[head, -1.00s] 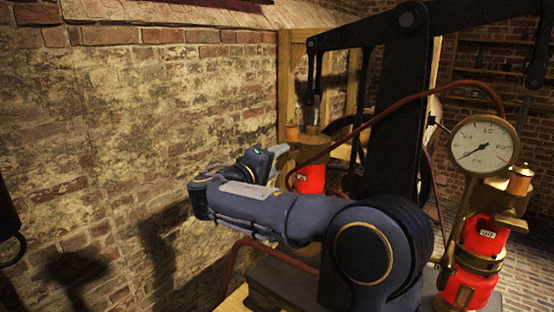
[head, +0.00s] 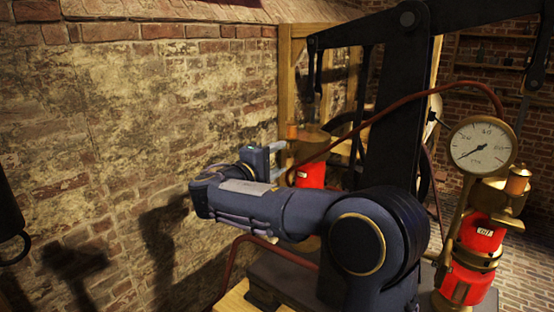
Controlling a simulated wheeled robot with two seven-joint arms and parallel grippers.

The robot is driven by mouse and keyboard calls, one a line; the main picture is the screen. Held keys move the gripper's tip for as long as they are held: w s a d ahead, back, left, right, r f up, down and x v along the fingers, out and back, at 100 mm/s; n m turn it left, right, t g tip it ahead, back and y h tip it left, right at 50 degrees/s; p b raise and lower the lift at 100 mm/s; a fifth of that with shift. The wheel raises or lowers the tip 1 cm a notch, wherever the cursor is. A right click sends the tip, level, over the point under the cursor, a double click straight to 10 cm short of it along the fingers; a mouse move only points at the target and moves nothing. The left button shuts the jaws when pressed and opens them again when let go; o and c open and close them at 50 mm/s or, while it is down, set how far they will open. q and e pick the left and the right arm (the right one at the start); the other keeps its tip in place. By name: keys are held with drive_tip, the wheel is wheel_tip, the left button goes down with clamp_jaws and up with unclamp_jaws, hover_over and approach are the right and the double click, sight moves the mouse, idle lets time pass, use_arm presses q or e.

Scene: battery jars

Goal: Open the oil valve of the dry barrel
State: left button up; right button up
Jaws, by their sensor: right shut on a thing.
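Two red oil barrels show: a far one (head: 311,174) in the middle with a copper cap (head: 292,132), and a near one (head: 480,238) on the right, labelled, with brass fittings and a copper cap (head: 517,181). My right gripper (head: 279,160) is at the left side of the far barrel, just below its copper cap. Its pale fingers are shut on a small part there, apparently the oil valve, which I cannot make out. Which barrel is dry is not readable from here. My left gripper is not in view.
A black beam machine (head: 398,130) stands behind my right arm. A dark red pipe (head: 400,108) arches across to the right. A round gauge (head: 481,146) stands above the near barrel. A brick wall (head: 120,130) closes the left side.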

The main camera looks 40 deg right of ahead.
drive_tip(key=shift+f, duration=0.1)
drive_tip(key=o, duration=1)
drive_tip(key=shift+c, duration=0.2)
drive_tip(key=shift+a, duration=0.15)
drive_tip(key=b+v, duration=0.1)
drive_tip(key=v, duration=0.6)
drive_tip(key=shift+a+b, duration=0.3)
drive_tip(key=shift+b, duration=0.1)
drive_tip(key=shift+s, duration=0.1)
